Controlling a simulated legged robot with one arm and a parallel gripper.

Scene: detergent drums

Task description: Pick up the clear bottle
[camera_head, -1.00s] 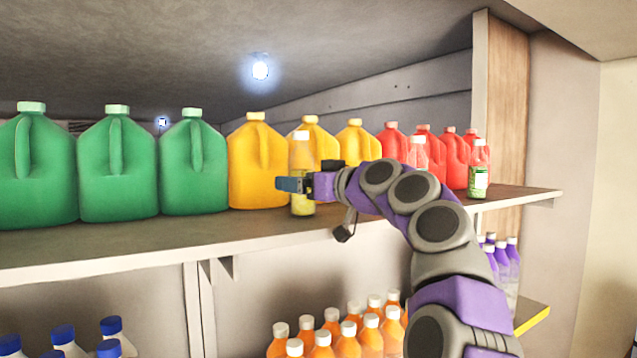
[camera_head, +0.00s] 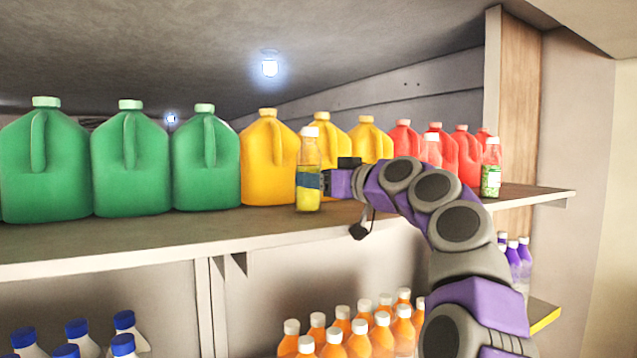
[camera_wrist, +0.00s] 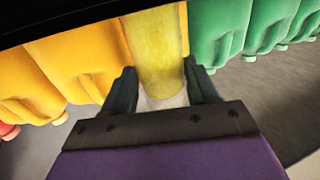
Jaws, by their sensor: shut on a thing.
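The clear bottle (camera_head: 309,150) has a white cap and yellow liquid in its lower part. It stands upright at the upper shelf's front, before the yellow drums. My gripper (camera_head: 308,181) reaches it from the right and is shut around its lower body, one finger crossing its front. In the wrist view the bottle (camera_wrist: 158,50) lies between my two gripper fingers (camera_wrist: 163,92). Its base looks at or very near the shelf; I cannot tell if it touches. A second clear bottle with green contents (camera_head: 491,170) stands at the shelf's right end.
Green drums (camera_head: 130,165) stand to the left, yellow drums (camera_head: 262,165) behind the bottle, red drums (camera_head: 468,155) to the right. The shelf's front edge (camera_head: 120,255) runs below. Orange bottles (camera_head: 360,340) and blue-capped bottles (camera_head: 78,335) stand lower. The shelf front at left is clear.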

